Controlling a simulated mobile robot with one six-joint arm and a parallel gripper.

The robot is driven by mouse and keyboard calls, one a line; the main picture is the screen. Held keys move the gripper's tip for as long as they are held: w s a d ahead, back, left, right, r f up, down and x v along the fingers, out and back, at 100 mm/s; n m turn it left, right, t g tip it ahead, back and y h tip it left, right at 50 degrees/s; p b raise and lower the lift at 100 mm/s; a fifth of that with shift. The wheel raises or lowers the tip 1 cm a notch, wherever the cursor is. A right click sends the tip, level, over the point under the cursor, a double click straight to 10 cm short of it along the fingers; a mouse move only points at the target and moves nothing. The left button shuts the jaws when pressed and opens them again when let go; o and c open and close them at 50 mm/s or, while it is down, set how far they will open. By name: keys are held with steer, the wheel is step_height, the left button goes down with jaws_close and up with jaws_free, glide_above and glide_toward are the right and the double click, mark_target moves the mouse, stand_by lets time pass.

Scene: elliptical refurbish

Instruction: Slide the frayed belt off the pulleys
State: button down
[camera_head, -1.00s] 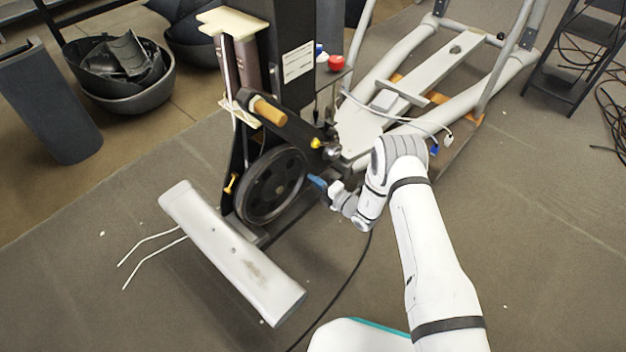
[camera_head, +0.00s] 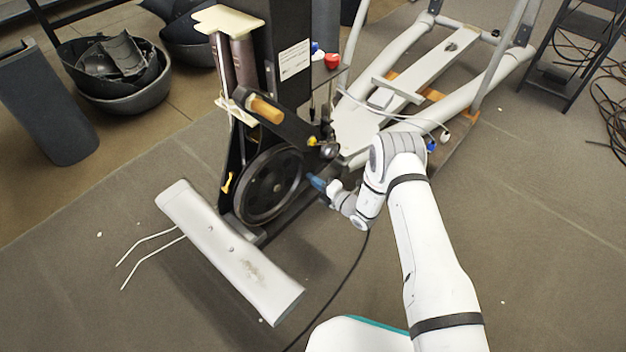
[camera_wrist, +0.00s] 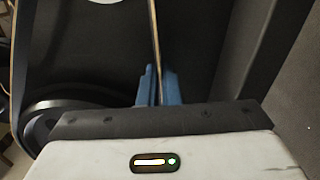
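The large dark pulley wheel (camera_head: 268,186) sits low on the black upright frame of the machine in the head view. My gripper (camera_head: 316,183), with blue fingertips, is just right of this wheel. In the wrist view the belt (camera_wrist: 154,38) shows edge-on as a thin brownish strip running down between the fingers. My gripper (camera_wrist: 160,88) has its two blue fingers close together, one on each side of the strip, and looks shut on it. The belt's path around the pulleys is too small and dark to follow in the head view.
An orange-tipped arm (camera_head: 265,108) juts out above the wheel. A pale stabiliser bar (camera_head: 228,250) lies in front at the left. The pale rail frame (camera_head: 410,85) extends behind. A dark cable (camera_head: 335,285) crosses the floor. Clear floor (camera_head: 535,240) lies at the right.

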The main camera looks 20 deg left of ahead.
steer(key=shift+s+d+f, duration=0.3)
steer(key=shift+s+d, duration=0.3)
steer(key=shift+d, duration=0.05)
stand_by(1.4)
steer(key=shift+s+d, duration=0.25)
steer(key=shift+d, duration=0.25)
stand_by(1.1)
steer(key=shift+s+d, duration=0.2)
steer(key=shift+d, duration=0.3)
stand_by(1.0)
steer(key=p+v, duration=0.2)
steer(key=v, duration=1)
steer(key=shift+w+r, duration=0.25)
steer(key=shift+w, duration=0.05)
stand_by(0.8)
